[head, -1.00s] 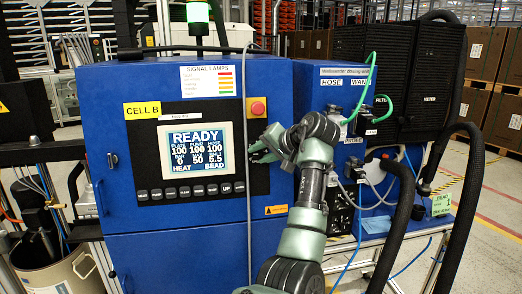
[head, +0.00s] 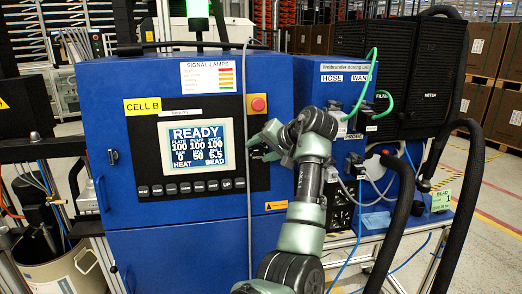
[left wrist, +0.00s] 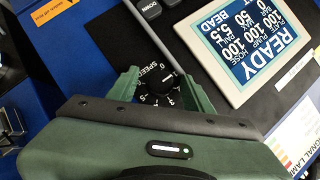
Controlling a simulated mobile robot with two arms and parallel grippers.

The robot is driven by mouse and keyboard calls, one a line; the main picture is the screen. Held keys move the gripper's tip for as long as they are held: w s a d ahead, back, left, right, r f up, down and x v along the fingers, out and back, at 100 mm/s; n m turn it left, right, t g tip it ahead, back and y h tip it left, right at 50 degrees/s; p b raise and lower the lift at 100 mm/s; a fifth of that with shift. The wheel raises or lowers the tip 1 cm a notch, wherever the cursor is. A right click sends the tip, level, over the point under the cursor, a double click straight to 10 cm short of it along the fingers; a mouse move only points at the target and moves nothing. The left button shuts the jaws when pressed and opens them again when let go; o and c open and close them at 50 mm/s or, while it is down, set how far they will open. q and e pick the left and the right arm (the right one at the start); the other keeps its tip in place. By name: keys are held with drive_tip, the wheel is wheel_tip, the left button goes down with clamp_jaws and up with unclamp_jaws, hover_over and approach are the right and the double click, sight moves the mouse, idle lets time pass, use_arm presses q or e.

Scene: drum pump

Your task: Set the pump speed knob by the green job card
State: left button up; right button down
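The black speed knob (left wrist: 165,82) shows in the left wrist view on a black dial plate marked SPEED, with white numbers around it. Its pointer setting is too small to read. My left gripper (left wrist: 160,76) is open, with one green finger on each side of the knob; I cannot tell whether they touch it. In the head view my left gripper (head: 263,147) is at the right edge of the black control panel and partly hides the knob area. The green job card (head: 441,200) stands at the right and reads BEAD 1. My right gripper is not in view.
The panel screen (head: 195,147) reads READY, with BEAD 5.5. A row of buttons (head: 190,187) lies below it. A red stop button (head: 258,104) sits just above my gripper. A grey cable (head: 247,220) hangs down the blue cabinet. Black hoses (head: 402,200) stand at the right.

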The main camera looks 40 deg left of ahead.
use_arm(q)
drive_tip(key=b+v, duration=0.1)
drive_tip(key=v, duration=0.6)
drive_tip(key=shift+d+r+b, duration=0.25)
drive_tip(key=shift+d+b, duration=0.1)
drive_tip(key=shift+b, duration=0.05)
